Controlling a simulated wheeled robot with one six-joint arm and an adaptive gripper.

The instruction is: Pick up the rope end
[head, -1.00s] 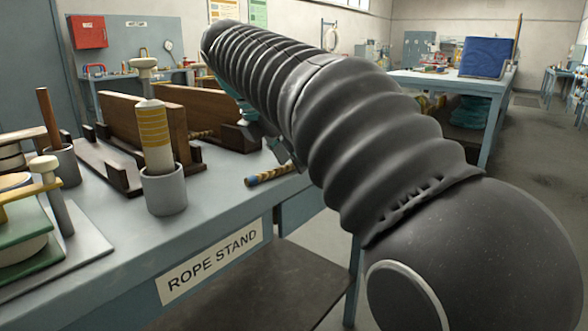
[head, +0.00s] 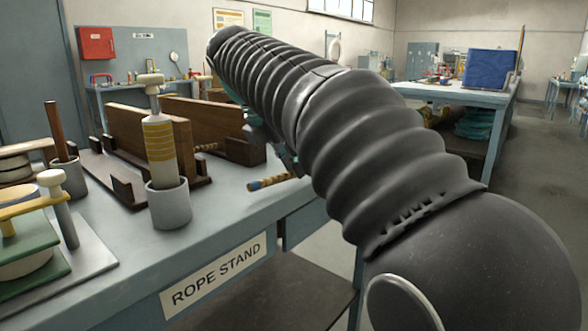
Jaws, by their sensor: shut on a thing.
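The rope end (head: 268,183) is a short yellowish length with a dark blue tip, pointing left above the right part of the rope stand table (head: 120,262). Its right part runs behind my arm. My gripper (head: 286,160) is mostly hidden behind my thick black ribbed arm; only a dark finger part shows just above the rope. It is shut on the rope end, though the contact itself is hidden. Another piece of rope (head: 206,147) shows between the wooden boards. I cannot tell whether the held rope touches the table.
Upright wooden boards (head: 190,118) stand behind the rope end. A grey cup (head: 169,204) holds a cream and yellow striped cylinder (head: 159,146). Green plates and a small post crowd the left. A second table (head: 455,88) with a blue box (head: 491,69) stands back right. Open floor lies right.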

